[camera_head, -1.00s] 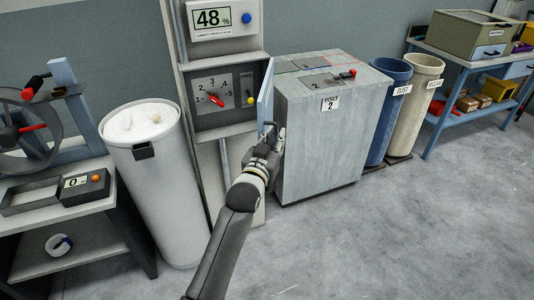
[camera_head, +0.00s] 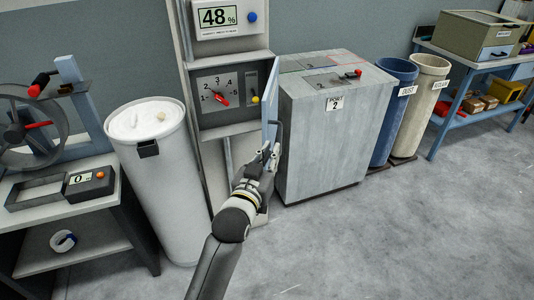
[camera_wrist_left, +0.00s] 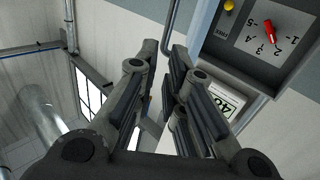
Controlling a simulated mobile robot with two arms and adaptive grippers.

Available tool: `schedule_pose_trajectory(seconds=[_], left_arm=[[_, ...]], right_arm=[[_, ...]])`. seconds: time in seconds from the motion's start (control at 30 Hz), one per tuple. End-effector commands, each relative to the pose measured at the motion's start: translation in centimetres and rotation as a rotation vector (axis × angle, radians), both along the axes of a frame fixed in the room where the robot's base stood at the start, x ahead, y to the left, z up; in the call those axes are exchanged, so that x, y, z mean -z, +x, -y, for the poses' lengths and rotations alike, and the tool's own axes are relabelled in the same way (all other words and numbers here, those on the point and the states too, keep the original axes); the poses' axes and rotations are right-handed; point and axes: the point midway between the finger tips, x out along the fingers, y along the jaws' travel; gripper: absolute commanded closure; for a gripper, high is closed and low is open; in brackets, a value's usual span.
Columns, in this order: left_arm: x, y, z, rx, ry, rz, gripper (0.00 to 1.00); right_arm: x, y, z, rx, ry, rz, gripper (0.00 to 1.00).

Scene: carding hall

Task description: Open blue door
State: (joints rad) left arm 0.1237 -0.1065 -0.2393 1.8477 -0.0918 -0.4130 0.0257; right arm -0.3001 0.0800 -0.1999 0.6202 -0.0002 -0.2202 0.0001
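The blue door (camera_head: 270,105) stands swung out from the right side of the grey dial box (camera_head: 226,95) and is seen nearly edge-on. A dark bar handle (camera_head: 281,134) is on its right-hand face. My left gripper (camera_head: 270,153) is just below the handle, its fingertips pointing up towards it. In the left wrist view the gripper's two fingers (camera_wrist_left: 155,85) are apart with nothing held between them. Whether a finger touches the door or handle I cannot tell. The dial with its red pointer (camera_wrist_left: 268,30) shows upside down there. My right gripper is not in view.
A grey cabinet (camera_head: 335,150) marked 2 stands close right of the door. A white bin (camera_head: 160,190) stands left of the dial box. Blue (camera_head: 390,115) and beige (camera_head: 420,110) bins stand further right. The floor in front is clear.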

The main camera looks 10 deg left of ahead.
Motion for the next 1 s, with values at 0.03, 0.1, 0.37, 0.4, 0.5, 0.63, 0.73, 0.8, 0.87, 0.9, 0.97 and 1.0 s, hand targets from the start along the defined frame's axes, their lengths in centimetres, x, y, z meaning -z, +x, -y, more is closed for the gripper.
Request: schedule_pose_trajectory(seconds=[0.03, 0.1, 0.37, 0.4, 0.5, 0.63, 0.73, 0.8, 0.87, 0.9, 0.97, 1.0], left_arm=[[0.2, 0.0, -0.4, -0.001, -0.025, -0.007, 1.0], [0.7, -0.1, -1.2, -0.001, -0.097, -0.026, 1.0], [2.4, -1.1, -6.4, 0.009, -0.637, -0.153, 1.0], [2.5, -1.2, -7.2, 0.01, -0.73, -0.174, 1.0], [2.8, -1.7, -9.2, 0.016, -0.958, -0.228, 1.0], [2.8, -2.3, -11.2, 0.025, -1.22, -0.291, 1.0], [2.8, -2.6, -12.3, 0.03, -1.368, -0.329, 1.0], [2.7, -2.8, -12.8, 0.033, -1.44, -0.347, 1.0], [2.6, -2.9, -13.0, 0.035, -1.481, -0.357, 1.0], [2.6, -2.8, -13.1, 0.036, -1.499, -0.362, 1.0], [2.5, -2.7, -13.1, 0.036, -1.513, -0.365, 1.0], [2.5, -2.4, -13.1, 0.036, -1.517, -0.366, 1.0]], right_arm=[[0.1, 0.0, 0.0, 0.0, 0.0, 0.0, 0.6], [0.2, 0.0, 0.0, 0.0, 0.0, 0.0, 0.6], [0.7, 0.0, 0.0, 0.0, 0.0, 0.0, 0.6], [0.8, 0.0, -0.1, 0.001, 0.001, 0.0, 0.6], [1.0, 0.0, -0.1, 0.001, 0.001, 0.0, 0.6], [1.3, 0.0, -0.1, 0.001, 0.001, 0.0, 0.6], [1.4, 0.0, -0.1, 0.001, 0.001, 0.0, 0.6], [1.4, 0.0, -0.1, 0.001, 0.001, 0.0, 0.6], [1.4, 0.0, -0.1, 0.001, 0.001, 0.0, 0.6], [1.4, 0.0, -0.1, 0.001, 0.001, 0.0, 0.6], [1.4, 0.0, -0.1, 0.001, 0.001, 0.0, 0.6], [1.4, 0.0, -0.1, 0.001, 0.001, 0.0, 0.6]])
